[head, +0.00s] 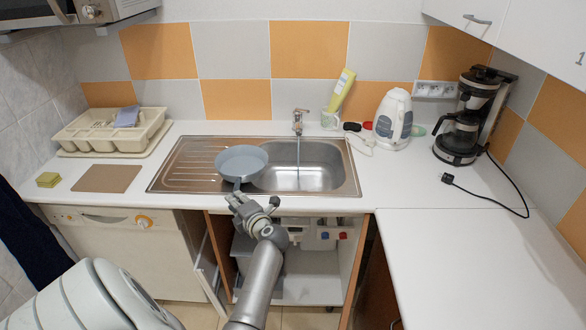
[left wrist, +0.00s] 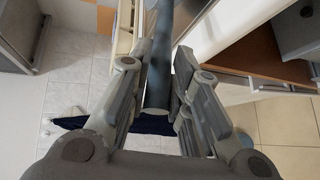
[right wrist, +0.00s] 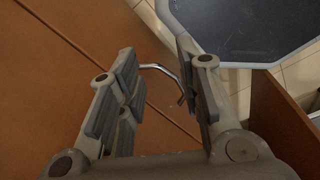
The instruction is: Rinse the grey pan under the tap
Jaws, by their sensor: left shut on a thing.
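The grey pan (head: 241,162) is over the left edge of the sink basin (head: 330,181), partly above the drainboard, open side up. The tap (head: 298,119) is at the back of the sink, and a thin stream of water (head: 298,160) falls from it into the basin, to the right of the pan and apart from it. My left gripper (head: 240,199) is shut on the pan's handle, which shows between its fingers in the left wrist view (left wrist: 157,88). My right gripper (right wrist: 158,85) shows only in its wrist view, with fingers apart and nothing held.
A dish rack (head: 110,133) stands left, with a sponge (head: 48,180) and brown mat (head: 107,178) in front. A curved metal handle (right wrist: 160,69) lies beyond my right fingers.

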